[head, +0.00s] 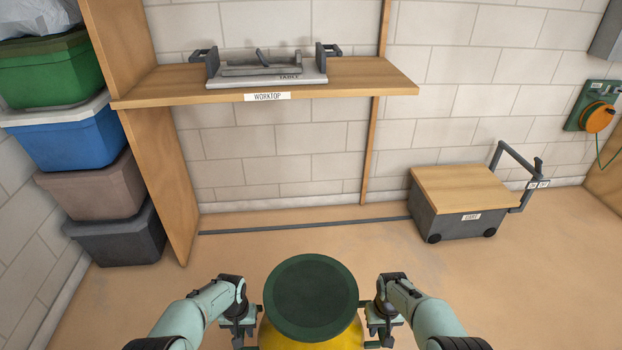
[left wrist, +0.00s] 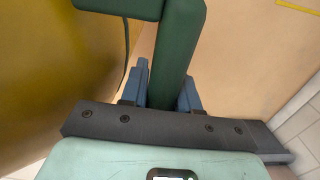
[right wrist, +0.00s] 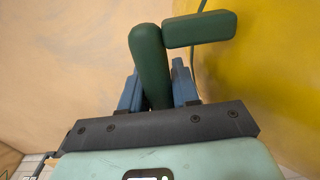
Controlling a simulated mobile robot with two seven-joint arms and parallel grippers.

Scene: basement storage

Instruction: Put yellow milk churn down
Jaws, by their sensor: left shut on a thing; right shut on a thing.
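The yellow milk churn (head: 310,341) with its dark green lid (head: 310,297) is at the bottom middle of the head view, upright between my two arms. My left gripper (head: 238,326) is shut on a green side handle (left wrist: 178,55) of the churn, with the yellow body (left wrist: 40,70) at the left of the left wrist view. My right gripper (head: 383,326) is shut on the opposite green handle (right wrist: 150,60), with the yellow body (right wrist: 275,60) at the right of the right wrist view. The churn's base is hidden, so I cannot tell if it touches the floor.
Bare floor (head: 320,240) lies ahead, under the wooden worktop (head: 375,78), which bears a grey fixture (head: 265,70). A low wheeled cart (head: 463,188) with a wooden top stands at the right. Stacked bins (head: 108,185) stand at the left, beside a wooden upright panel (head: 160,180).

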